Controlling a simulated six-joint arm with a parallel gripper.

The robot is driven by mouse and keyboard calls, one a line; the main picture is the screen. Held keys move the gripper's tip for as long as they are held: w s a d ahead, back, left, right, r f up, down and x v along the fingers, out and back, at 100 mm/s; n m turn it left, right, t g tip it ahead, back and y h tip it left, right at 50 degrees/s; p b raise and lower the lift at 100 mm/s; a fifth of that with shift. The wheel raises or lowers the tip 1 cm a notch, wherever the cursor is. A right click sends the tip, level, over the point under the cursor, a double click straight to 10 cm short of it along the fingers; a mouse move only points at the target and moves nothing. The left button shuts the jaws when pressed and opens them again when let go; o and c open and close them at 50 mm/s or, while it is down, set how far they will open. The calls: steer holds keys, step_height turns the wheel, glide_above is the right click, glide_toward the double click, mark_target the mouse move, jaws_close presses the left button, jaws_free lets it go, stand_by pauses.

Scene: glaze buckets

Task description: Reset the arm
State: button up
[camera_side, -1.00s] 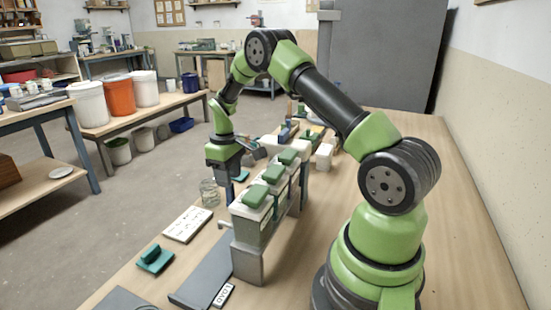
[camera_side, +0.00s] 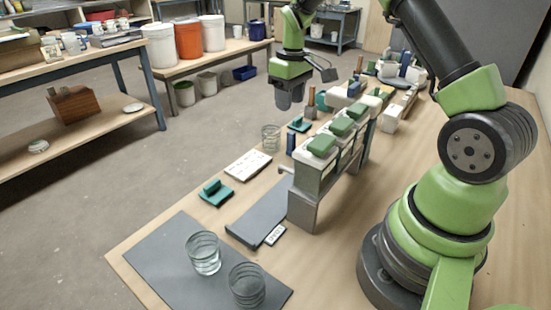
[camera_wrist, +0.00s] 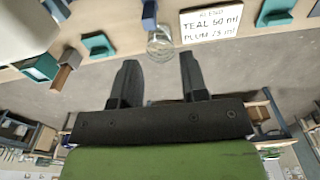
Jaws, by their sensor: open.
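My gripper (camera_side: 288,100) hangs above the bench's far left edge, its dark fingers pointing down. In the wrist view my gripper (camera_wrist: 158,60) has its two fingers well apart, with nothing between them. A clear glass (camera_side: 270,138) stands on the bench below and in front of it in the side view. The glass (camera_wrist: 160,43) shows just beyond the fingertips in the wrist view, apart from them.
A grey rack holds green-topped glaze containers (camera_side: 322,146). Around it are a white card (camera_wrist: 211,22) reading teal and plum amounts, teal blocks (camera_side: 215,192), a LOAD label (camera_side: 275,235) and a grey mat (camera_side: 165,262) with two glasses (camera_side: 203,253). Open air surrounds the gripper.

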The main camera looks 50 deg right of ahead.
steer(key=s+a+r+m+t, duration=0.1)
steer(key=s+a+r+t, duration=0.1)
steer(key=s+a+r, duration=0.4)
steer(key=s+a+r+m+t, duration=0.1)
steer(key=a+r, duration=0.3)
steer(key=r, duration=0.4)
steer(key=s+a+r+t+y, duration=0.1)
steer(key=s+a, duration=0.2)
steer(key=s, duration=0.4)
steer(key=s+a+r+m+t+y, duration=0.1)
steer(key=s+a+t, duration=0.1)
steer(key=s+a, duration=0.2)
steer(key=s, duration=0.3)
steer(key=shift+a+r+m+t, duration=0.15)
steer(key=shift+a+m+t, duration=0.1)
steer(key=shift+m+t, duration=0.05)
